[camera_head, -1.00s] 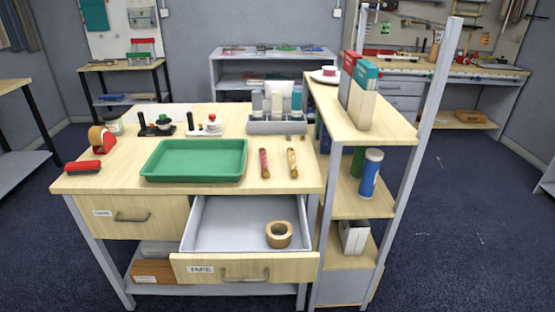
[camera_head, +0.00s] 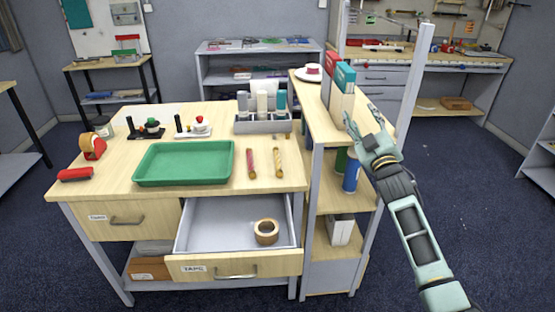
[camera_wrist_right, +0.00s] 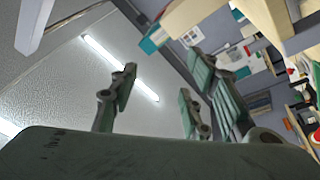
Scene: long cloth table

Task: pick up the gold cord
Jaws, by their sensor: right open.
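The gold cord (camera_head: 279,162) lies on the wooden tabletop, right of the green tray, as a short yellow-gold bundle. A red cord (camera_head: 250,163) lies just left of it, apart from it. My right gripper (camera_head: 362,123) is raised in front of the shelf unit on the right, well to the right of the gold cord. Its fingers are spread and empty. In the right wrist view the open fingers (camera_wrist_right: 155,100) point toward the ceiling and shelf, and I cannot make out the cord there. My left gripper is out of view.
A green tray (camera_head: 184,181) sits left of the cords, and a grey bottle caddy (camera_head: 262,125) stands behind them. An open drawer (camera_head: 236,266) with a tape roll (camera_head: 266,231) juts out below. The shelf unit (camera_head: 314,160) stands between my right gripper and the cords.

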